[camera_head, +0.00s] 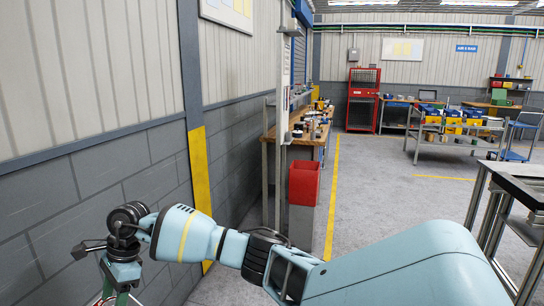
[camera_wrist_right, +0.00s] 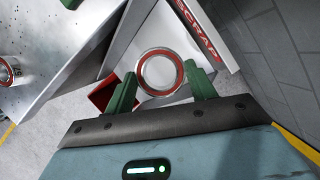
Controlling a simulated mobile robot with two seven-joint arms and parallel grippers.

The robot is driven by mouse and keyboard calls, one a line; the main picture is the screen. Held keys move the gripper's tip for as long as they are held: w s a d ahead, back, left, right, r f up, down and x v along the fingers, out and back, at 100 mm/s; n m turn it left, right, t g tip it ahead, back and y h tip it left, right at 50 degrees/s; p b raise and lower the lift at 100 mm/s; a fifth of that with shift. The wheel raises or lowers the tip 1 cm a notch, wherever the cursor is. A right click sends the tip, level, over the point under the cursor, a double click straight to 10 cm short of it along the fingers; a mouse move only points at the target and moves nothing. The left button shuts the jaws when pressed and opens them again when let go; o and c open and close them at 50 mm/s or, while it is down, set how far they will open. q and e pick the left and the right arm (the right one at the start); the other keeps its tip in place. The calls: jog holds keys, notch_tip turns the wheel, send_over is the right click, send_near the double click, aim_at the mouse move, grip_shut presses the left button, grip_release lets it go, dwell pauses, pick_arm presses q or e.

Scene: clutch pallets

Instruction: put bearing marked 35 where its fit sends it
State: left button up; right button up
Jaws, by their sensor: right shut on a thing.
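My right gripper (camera_wrist_right: 162,82) shows in the right wrist view with its two green fingers shut on a ring-shaped bearing (camera_wrist_right: 160,52). The bearing has a silver ring with red edging and an open middle. No number can be read on it. In the head view my right arm reaches across to the lower left, and its gripper (camera_head: 117,287) points down at the bottom edge. The bearing cannot be made out there. My left gripper is not in view.
A red-topped grey bin (camera_head: 304,184) stands beside a workbench (camera_head: 316,141) with many small parts. A red SCRAP sign (camera_wrist_right: 198,30) and a red container (camera_wrist_right: 104,95) show in the wrist view. A trolley (camera_head: 458,130) with yellow bins stands right. The middle floor is clear.

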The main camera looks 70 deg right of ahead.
jog(key=shift+d, duration=0.15)
